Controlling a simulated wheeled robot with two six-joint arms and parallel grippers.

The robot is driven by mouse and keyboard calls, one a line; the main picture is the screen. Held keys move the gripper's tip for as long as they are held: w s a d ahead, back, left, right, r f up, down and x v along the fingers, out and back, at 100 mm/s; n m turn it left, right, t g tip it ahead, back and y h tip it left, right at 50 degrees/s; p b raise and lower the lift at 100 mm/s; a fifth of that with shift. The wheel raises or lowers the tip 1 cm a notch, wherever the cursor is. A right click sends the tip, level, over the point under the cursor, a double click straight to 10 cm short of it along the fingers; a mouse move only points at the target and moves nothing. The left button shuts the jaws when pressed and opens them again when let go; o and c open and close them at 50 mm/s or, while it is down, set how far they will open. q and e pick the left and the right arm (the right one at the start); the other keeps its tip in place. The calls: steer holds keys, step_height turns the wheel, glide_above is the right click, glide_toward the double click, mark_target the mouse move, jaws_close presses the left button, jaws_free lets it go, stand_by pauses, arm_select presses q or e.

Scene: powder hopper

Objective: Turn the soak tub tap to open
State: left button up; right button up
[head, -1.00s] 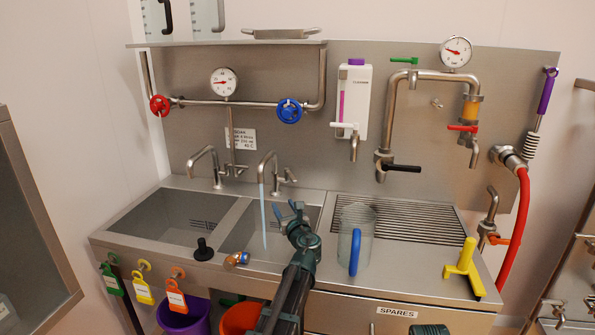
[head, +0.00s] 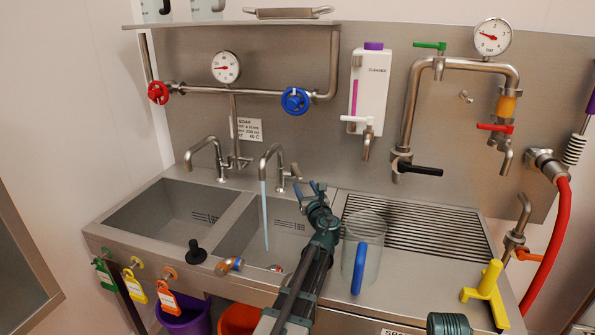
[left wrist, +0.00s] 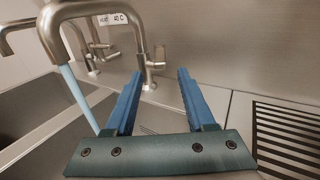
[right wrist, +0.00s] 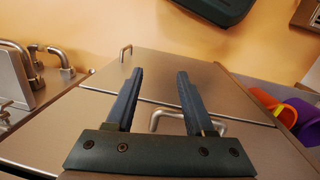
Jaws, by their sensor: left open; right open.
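Two steel taps stand behind the twin basins. The left tap (head: 205,150) hangs over the left basin (head: 165,215) and shows no water. The right tap (head: 268,155) pours a pale blue stream (head: 265,215) into the right basin (head: 228,240). A small lever body (left wrist: 152,65) stands beside the right tap's spout. A partly legible soak sign (head: 247,130) is on the back panel. My left gripper (head: 317,187) is open and empty, just in front of and right of that lever; in the left wrist view its fingers (left wrist: 160,75) point toward it. My right gripper (right wrist: 155,75) is open and empty.
A clear jug with a blue handle (head: 361,265) stands close to the right of my left gripper. A drawer handle (right wrist: 185,118) is near my right gripper.

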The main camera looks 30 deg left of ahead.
mark_target(296, 168)
arm_select(q)
steer(key=x, duration=1.1)
steer(key=shift+w+a, duration=0.25)
steer(key=shift+w, duration=0.05)
steer(key=shift+c, duration=0.3)
jaws_close()
stand_by(0.6)
